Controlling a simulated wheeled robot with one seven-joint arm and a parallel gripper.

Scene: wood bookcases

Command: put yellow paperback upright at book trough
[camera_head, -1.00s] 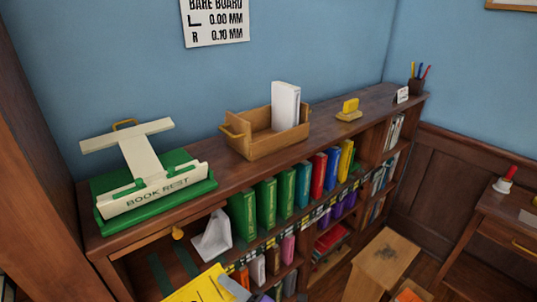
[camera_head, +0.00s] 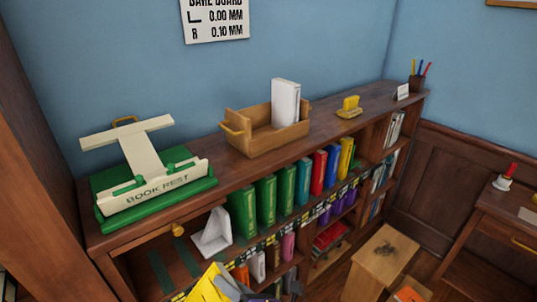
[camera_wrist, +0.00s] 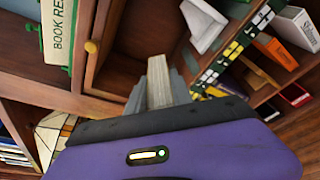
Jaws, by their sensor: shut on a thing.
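The yellow paperback (camera_head: 209,286) is at the bottom edge of the head view, tilted and partly cut off, in front of the bookcase. My gripper (camera_head: 232,289) is shut on it. In the wrist view the grey fingers (camera_wrist: 158,88) hold the book, whose pale page edges (camera_wrist: 159,77) face the camera. The book trough (camera_head: 270,145) is a wooden open box with a brass handle on the bookcase top. A white book stands upright at its right end; its left part looks empty. My gripper is in front of and below the trough.
A green and cream book rest (camera_head: 158,194) stands left of the trough. A yellow block (camera_head: 350,104) on a wooden base is to its right. A wooden stool (camera_head: 382,262) stands at right.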

